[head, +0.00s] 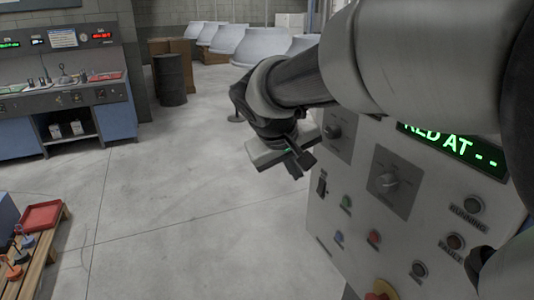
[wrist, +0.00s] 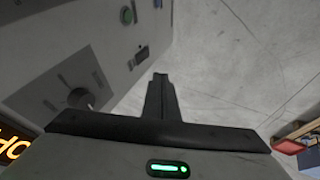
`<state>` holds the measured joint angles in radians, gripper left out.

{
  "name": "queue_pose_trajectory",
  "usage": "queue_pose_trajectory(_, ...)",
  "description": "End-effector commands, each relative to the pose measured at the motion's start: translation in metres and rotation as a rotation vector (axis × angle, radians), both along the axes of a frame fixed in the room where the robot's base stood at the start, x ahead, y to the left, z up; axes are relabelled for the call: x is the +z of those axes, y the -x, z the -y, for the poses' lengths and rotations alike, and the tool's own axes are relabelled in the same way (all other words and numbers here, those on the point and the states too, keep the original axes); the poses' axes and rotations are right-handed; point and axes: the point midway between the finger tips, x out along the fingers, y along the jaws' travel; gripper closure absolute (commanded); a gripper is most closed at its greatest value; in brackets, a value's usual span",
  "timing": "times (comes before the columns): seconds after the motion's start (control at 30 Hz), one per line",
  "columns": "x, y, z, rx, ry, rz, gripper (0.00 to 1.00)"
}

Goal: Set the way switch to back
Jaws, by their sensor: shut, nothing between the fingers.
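The grey control panel (head: 335,222) stands at the right in the head view. It carries two rotary switches with pointer knobs on dark square plates, an upper one (head: 333,131) and a lower one (head: 388,181). A small black switch (head: 322,186) sits at the panel's left edge. The labels are too small to read, so I cannot tell which is the way switch. My gripper (head: 300,163) is shut and empty, left of the panel's edge. In the wrist view the shut fingers (wrist: 161,82) point past a rotary knob (wrist: 80,98) and a small black switch (wrist: 141,55).
The panel also has a lit display (head: 455,150) and several buttons, including a red one (head: 374,237). A wooden bench with a red tray (head: 42,216) is at the lower left. A console (head: 65,95) and a dark drum (head: 170,80) stand behind. The middle floor is clear.

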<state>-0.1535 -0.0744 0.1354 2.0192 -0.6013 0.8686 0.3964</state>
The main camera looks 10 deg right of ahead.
Motion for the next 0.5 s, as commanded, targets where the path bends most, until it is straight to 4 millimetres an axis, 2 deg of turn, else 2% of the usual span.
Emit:
queue_pose_trajectory(0.17, 0.0068, 0.0042, -0.0029, 0.000, 0.000, 0.000, 1.00)
queue_pose_trajectory(0.5, 0.0041, 0.0042, -0.0029, -0.001, 0.000, 0.000, 1.00)
